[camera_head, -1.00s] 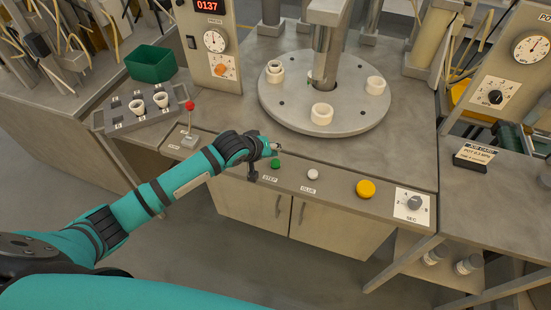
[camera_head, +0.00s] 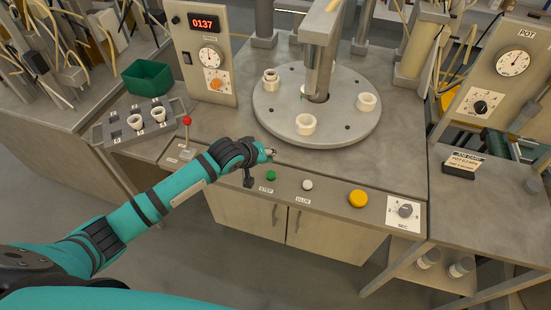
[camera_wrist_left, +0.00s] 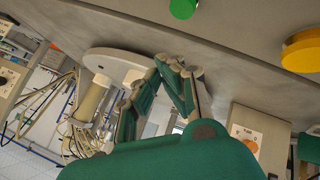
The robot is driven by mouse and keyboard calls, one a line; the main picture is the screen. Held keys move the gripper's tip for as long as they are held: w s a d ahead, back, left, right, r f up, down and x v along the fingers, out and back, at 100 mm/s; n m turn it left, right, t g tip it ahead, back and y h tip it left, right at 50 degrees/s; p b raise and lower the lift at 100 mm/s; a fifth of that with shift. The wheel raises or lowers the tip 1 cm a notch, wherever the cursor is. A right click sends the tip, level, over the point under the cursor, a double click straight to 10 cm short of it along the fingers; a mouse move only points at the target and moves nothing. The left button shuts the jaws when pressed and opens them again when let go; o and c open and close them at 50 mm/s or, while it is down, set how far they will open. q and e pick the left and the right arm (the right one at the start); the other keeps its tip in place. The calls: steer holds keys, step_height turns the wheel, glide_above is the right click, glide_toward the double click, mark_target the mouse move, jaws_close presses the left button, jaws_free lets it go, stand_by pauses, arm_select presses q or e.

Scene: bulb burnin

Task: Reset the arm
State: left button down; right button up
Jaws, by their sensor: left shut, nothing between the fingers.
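My left arm reaches in from the left in the head view. Its gripper (camera_head: 268,153) is small and dark-tipped there, above the bench's front panel near the green STEP button (camera_head: 271,175). In the left wrist view the left gripper's fingers (camera_wrist_left: 172,64) come together at the tips with nothing between them. The green button also shows at the top of that view (camera_wrist_left: 183,8). My right gripper is in neither view.
A round grey turntable (camera_head: 290,115) with white ceramic sockets stands just beyond the gripper. A white button (camera_head: 307,185), a yellow button (camera_head: 358,199) and a SEC dial (camera_head: 405,210) lie to the right. A red-knobbed lever (camera_head: 187,121), a socket tray (camera_head: 113,139) and a green bin (camera_head: 147,78) are left.

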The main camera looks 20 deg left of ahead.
arm_select(q)
steer(key=shift+m+g, duration=0.5)
steer(key=shift+m, duration=0.3)
steer(key=s+d, duration=0.1)
steer(key=s+d+f, duration=0.1)
steer(key=s, duration=0.1)
steer(key=s+d, duration=0.1)
steer(key=s, duration=0.1)
steer(key=shift+s+f, duration=0.2)
steer(key=shift+f, duration=0.15)
steer(key=s+a+r+m+g+y, duration=0.1)
steer(key=s+a+m+g+y, duration=0.15)
steer(key=s, duration=1.15)
steer(key=s+a+r+m+g+y, duration=0.1)
steer(key=s+a+r+m+g, duration=0.15)
steer(key=s, duration=1.15)
step_height(320, 180, down, 32)
steer(key=s+b, duration=0.1)
steer(key=b, duration=0.3)
steer(key=s+a+f+g+b, duration=0.1)
steer(key=s+a+f+b, duration=0.2)
steer(key=s+f, duration=1.3)
step_height(320, 180, down, 3)
steer(key=shift+s+a+r+m+g, duration=0.2)
steer(key=shift+s+a+m+g, duration=0.1)
steer(key=shift+s+m, duration=0.1)
